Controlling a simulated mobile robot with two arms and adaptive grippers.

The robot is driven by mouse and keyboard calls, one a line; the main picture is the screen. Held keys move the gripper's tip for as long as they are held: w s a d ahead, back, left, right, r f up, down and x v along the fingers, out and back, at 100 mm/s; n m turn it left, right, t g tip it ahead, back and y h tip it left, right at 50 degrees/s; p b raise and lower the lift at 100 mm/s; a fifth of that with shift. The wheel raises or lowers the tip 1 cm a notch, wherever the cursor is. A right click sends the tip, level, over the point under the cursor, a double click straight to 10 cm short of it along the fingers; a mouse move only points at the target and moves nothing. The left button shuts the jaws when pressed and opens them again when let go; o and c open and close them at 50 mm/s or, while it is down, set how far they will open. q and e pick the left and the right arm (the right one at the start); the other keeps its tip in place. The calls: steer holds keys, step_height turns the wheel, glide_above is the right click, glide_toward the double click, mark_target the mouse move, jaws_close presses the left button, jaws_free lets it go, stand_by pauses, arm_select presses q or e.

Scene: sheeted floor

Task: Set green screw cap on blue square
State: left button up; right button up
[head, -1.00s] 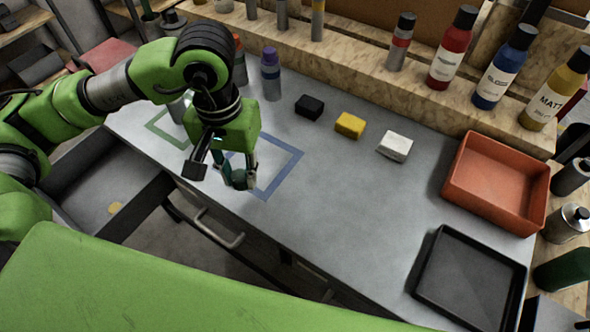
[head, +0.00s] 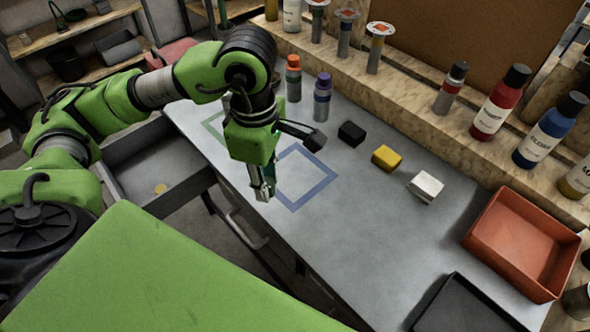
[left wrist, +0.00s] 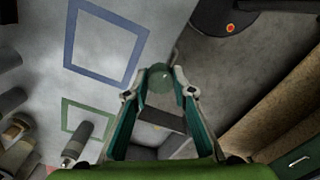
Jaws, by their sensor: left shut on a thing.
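My left gripper (head: 263,190) points down by the table's front edge, at the left side of the blue square (head: 320,191) outline. In the left wrist view its fingers (left wrist: 160,88) are shut on a round, dark green screw cap (left wrist: 161,77). The cap is held clear of the blue square (left wrist: 68,45), which lies left of it there. In the head view the fingers hide the cap. My right gripper is not in view.
A green square outline (head: 211,124) lies left of the blue one. An orange-capped bottle (head: 293,84), a purple-capped bottle (head: 322,100), black block (head: 351,133), yellow block (head: 386,158) and white block (head: 426,186) stand behind. A red tray (head: 520,240) is at right. An open drawer (head: 150,165) is below.

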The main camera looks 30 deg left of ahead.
arm_select(q)
steer(key=n, duration=0.2)
steer(key=a+r+n, duration=0.1)
steer(key=shift+s+n+p, duration=0.15)
steer(key=shift+n+p, duration=0.2)
steer(key=shift+n, duration=0.05)
steer(key=r+n+p, duration=0.1)
steer(key=n, duration=0.4)
steer(key=n+p, duration=0.6)
steer(key=n, duration=0.3)
glide_above(295, 174)
steer(key=s, duration=0.1)
step_height(295, 174, down, 6)
steer(key=shift+s+a, duration=0.1)
steer(key=shift+w+f, duration=0.55)
steer(key=shift+f, duration=0.1)
step_height(295, 174, down, 3)
steer(key=shift+f+p, duration=0.1)
steer(key=shift+p, duration=0.4)
